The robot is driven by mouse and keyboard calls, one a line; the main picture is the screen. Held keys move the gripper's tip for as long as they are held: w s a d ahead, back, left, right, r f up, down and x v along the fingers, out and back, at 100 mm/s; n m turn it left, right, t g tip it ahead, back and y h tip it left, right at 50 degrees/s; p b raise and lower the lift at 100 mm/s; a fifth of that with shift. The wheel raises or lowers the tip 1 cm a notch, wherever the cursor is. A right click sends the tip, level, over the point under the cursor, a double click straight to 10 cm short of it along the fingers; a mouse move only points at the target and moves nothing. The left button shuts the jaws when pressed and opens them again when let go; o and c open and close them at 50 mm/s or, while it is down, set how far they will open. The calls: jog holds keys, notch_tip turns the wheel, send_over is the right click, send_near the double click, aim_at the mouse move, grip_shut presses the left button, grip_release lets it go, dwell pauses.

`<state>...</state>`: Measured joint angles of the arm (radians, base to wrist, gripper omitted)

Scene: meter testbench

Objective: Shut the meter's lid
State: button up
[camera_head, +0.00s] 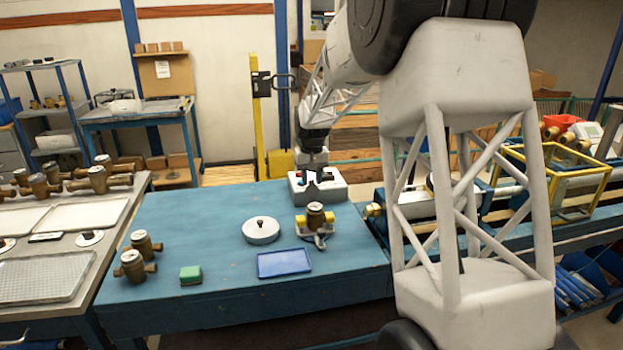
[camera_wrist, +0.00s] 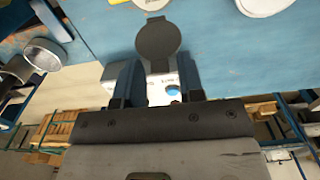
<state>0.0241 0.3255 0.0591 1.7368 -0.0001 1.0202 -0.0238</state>
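The lid (camera_wrist: 158,38) is a dark grey round disc in the wrist view. It stands open, swung away from a white body (camera_wrist: 160,92) with a blue round spot (camera_wrist: 173,90), which I take to be the meter. In the head view my gripper (camera_head: 318,177) is over a pale box (camera_head: 335,192) at the table's far edge, and hides part of it. In the wrist view my gripper (camera_wrist: 159,60) has its two dark fingers apart, one on each side of the white body. Nothing shows held between them. I cannot tell whether a finger touches the body.
On the blue table (camera_head: 200,230) are a white round dish (camera_head: 261,232), a brass meter on a stand (camera_head: 315,218), a blue tray (camera_head: 284,262), a green block (camera_head: 190,275) and brass fittings (camera_head: 133,265). My arm blocks the head view's right side. The table's left middle is clear.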

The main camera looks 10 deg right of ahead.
aim_at(313, 193)
grip_shut()
jog(key=shift+s, duration=0.15)
jog(key=shift+s+r+t, duration=0.1)
jog(key=shift+s+t, duration=0.55)
jog(key=shift+t, duration=0.45)
jog(key=shift+s+r+t, duration=0.1)
jog(key=shift+s+t, duration=0.55)
jog(key=shift+t, duration=0.45)
jog(key=shift+s+f+t, duration=0.2)
jog(key=shift+s+t, duration=0.4)
jog(key=shift+t, duration=0.4)
jog(key=shift+s+f+t, duration=0.15)
jog(key=shift+s+t, duration=0.45)
jog(key=shift+t, duration=0.4)
jog(key=shift+s+f+t, duration=0.1)
jog(key=shift+s+t, duration=0.1)
jog(key=shift+t, duration=0.1)
